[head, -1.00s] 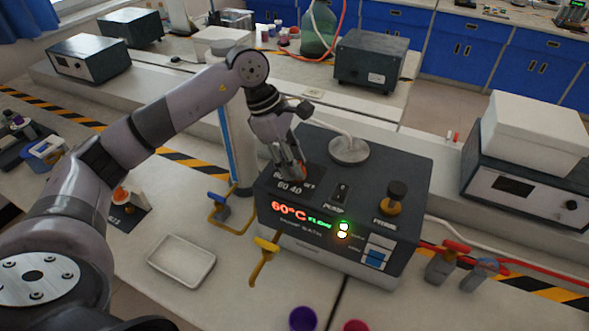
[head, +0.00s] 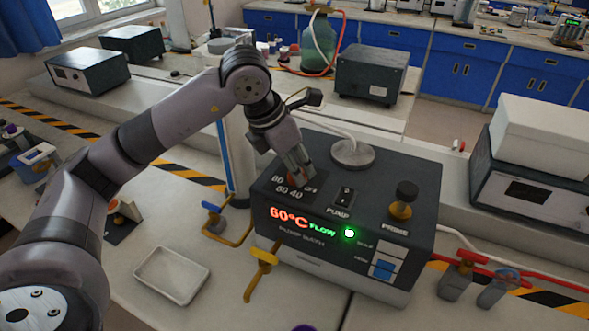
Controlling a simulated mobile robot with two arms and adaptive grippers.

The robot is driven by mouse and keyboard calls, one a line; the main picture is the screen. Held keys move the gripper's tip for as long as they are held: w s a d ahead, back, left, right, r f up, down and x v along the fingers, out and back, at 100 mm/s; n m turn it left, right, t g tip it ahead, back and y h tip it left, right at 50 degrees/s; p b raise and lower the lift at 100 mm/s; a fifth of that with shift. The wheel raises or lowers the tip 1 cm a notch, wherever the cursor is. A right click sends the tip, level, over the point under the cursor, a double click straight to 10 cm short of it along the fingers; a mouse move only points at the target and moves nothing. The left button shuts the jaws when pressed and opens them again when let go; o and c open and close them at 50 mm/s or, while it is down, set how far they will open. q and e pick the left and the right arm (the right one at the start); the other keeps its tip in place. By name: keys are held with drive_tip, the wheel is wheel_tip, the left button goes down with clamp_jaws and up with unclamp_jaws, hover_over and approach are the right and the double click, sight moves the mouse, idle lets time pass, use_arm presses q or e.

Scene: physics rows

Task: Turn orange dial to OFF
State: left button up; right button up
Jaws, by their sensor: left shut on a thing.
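The dark water bath unit (head: 415,180) stands on the bench in the middle. Its display (head: 289,219) reads 60°C in red, with FLOW in green and a lit green lamp. My left gripper (head: 300,177) points down on the dial at the unit's top left and is shut on it. Only a little of the orange dial (head: 306,178) shows between the fingers. Printed marks 80, 60, 40 and OFF surround it; where the dial points is hidden. My right gripper is out of view.
A pump switch (head: 344,195) and a black-topped probe knob (head: 404,198) stand right of the dial. A round metal lid with a hose (head: 352,153) sits behind. Yellow (head: 263,258) and blue-handled (head: 213,211) valves are at left. A white tray (head: 172,274) lies front left.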

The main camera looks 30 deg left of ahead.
use_arm(q)
drive_tip(key=shift+n+b, duration=0.3)
drive_tip(key=shift+n, duration=0.4)
drive_tip(key=shift+y, duration=0.3)
drive_tip(key=o, duration=1.2)
drive_tip(key=shift+r, duration=0.1)
drive_tip(key=v, duration=1.2)
drive_tip(key=shift+s, duration=0.2)
